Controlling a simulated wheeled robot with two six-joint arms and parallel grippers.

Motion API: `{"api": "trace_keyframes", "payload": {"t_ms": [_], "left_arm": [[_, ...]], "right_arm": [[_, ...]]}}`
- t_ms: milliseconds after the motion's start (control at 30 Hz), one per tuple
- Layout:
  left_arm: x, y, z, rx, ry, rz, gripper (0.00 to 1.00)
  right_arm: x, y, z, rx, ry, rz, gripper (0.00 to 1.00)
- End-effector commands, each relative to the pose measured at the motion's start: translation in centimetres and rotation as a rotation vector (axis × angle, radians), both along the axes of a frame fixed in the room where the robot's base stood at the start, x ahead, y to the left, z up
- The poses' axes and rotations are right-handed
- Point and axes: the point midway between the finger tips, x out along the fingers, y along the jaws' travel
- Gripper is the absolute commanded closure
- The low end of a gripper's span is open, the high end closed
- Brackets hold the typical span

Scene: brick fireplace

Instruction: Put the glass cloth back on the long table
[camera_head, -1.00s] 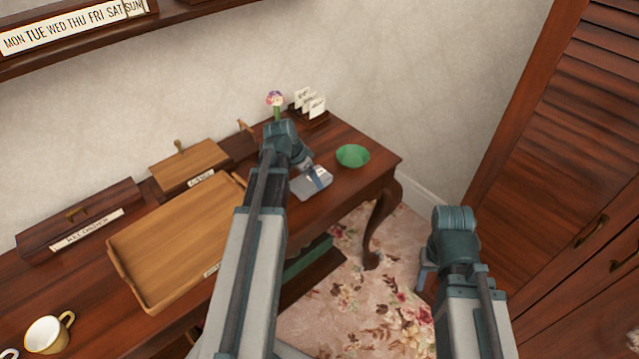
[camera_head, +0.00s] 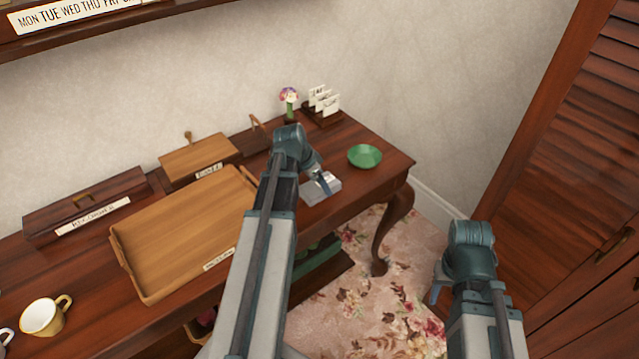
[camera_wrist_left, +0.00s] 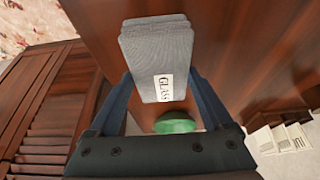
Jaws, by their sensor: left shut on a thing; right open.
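The glass cloth (camera_head: 322,190) is a folded grey cloth at the right part of the long table (camera_head: 345,207), close to its front edge. I cannot tell whether the cloth touches the tabletop. My right gripper (camera_head: 437,288) is open and empty, low in front of the louvred cupboard; its fingers are partly hidden by its wrist.
A green bowl (camera_head: 365,156) stands just right of the cloth. Behind are a flower vase (camera_head: 289,105) and a card rack (camera_head: 322,106). A wooden tray (camera_head: 185,235), boxes and a cup (camera_head: 46,316) fill the left. The louvred cupboard (camera_head: 560,200) stands at the right.

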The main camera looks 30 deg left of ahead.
Motion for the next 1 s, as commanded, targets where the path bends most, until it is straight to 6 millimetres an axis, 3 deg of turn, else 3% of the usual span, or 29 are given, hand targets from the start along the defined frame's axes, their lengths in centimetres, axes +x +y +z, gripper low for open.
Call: {"api": "trace_keyframes", "payload": {"t_ms": [33, 100, 567, 1000], "left_arm": [[0.0, 0.0, -0.1, 0.0, 0.0, 0.0, 0.11], [0.0, 0.0, -0.1, 0.0, 0.0, 0.0, 0.0], [-0.1, 0.0, 0.8, 0.0, 0.0, 0.0, 0.0], [-2.2, 0.8, 6.5, 0.0, 0.0, 0.001, 0.0]], "right_arm": [[0.0, 0.0, -0.1, 0.0, 0.0, 0.0, 0.5], [0.0, 0.0, 0.0, 0.0, 0.0, 0.0, 0.5], [0.0, 0.0, 0.8, 0.0, 0.0, 0.0, 0.5], [0.0, 0.0, 6.5, 0.0, 0.0, 0.0, 0.5]]}}
